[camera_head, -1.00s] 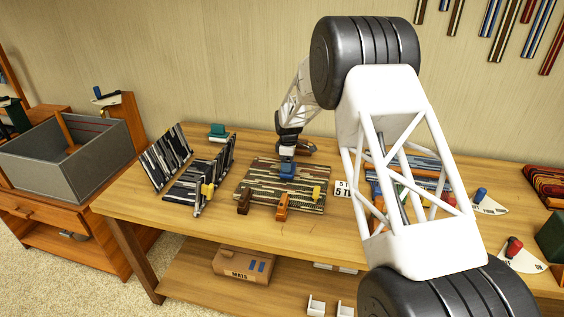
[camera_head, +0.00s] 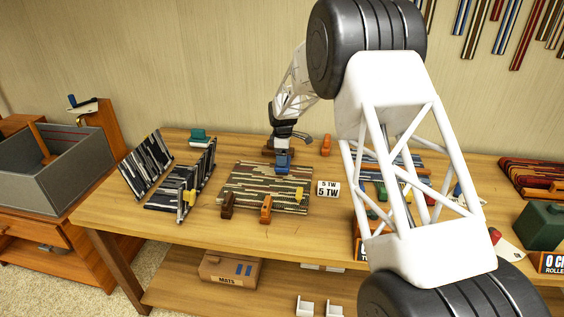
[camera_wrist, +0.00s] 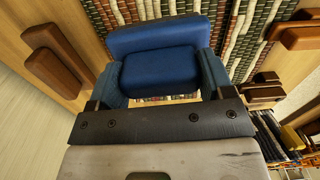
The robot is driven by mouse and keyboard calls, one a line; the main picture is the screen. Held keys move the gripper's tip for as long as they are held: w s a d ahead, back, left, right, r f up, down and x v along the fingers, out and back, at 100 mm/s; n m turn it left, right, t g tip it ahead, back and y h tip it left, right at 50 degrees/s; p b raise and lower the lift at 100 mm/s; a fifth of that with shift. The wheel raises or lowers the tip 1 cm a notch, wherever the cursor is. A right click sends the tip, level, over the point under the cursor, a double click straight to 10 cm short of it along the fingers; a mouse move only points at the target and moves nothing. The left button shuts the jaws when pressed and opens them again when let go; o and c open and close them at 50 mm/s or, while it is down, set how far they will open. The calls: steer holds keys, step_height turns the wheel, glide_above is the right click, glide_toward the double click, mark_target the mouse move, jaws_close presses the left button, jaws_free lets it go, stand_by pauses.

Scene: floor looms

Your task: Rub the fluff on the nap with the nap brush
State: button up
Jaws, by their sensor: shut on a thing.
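The nap is a striped woven mat (camera_head: 240,185) lying flat on the wooden table; its strips also show in the wrist view (camera_wrist: 268,22). My gripper (camera_head: 283,160) is at the mat's far edge, right of its middle. It is shut on a blue padded block (camera_wrist: 160,72), which looks like the nap brush, held between blue fingers. In the wrist view the block is in front of the mat's strips. I cannot tell whether it touches the mat. I cannot make out any fluff; the block and gripper hide part of the mat.
Brown (camera_head: 228,203) and orange (camera_head: 266,208) blocks sit along the mat's front edge, a yellow piece (camera_head: 298,195) at its right. A striped rack (camera_head: 180,185) stands left. A white "5 TW" card (camera_head: 328,190) stands right. My arm hides much of the right side.

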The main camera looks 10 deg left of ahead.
steer(key=shift+r, duration=1.75)
steer(key=shift+d, duration=0.1)
